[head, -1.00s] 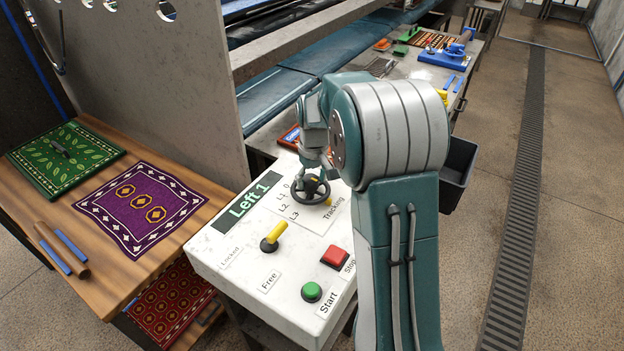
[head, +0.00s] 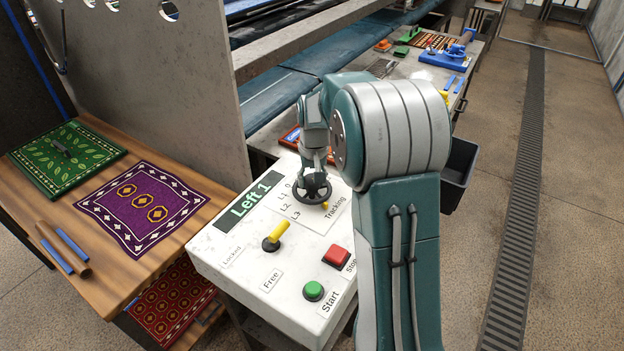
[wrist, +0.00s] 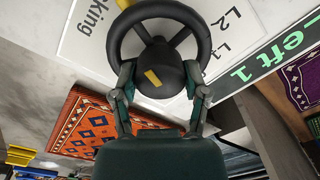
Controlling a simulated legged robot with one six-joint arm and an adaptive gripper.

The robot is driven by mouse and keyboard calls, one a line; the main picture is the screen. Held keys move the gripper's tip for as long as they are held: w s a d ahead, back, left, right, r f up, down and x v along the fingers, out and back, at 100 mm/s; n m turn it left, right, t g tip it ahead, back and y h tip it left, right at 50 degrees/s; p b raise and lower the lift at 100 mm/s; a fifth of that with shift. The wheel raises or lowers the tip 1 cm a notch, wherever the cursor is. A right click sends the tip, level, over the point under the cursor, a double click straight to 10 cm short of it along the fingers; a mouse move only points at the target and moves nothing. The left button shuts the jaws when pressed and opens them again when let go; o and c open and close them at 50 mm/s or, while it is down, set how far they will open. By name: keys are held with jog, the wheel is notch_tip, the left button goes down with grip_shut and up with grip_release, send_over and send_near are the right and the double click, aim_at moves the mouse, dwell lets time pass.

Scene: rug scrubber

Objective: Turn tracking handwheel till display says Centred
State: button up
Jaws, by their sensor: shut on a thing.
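The black tracking handwheel (head: 312,190) stands on the white control panel, beside the marks L1, L2, L3 and the word Tracking. It also shows in the wrist view (wrist: 158,42), with a yellow mark on its hub. My gripper (wrist: 158,88) is shut on the handwheel, one finger at each side of the hub. In the head view my gripper (head: 314,170) comes down on the wheel from above, and its fingers are partly hidden. The display (head: 248,202) reads "Left 1" in green on dark.
A yellow lever (head: 279,231) stands between the Locked and Free labels. A green Start button (head: 313,291) and a red Stop button (head: 337,257) sit on the panel's near side. A tall grey plate (head: 160,80) rises behind the panel's left. A dark bin (head: 459,172) stands at right.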

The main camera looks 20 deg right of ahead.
jog(key=shift+s+f+m, duration=0.1)
jog(key=shift+f+m, duration=0.05)
jog(key=shift+m, duration=0.65)
jog(key=o, duration=1.1)
jog(key=shift+o, duration=0.2)
notch_tip(320, 180, up, 12)
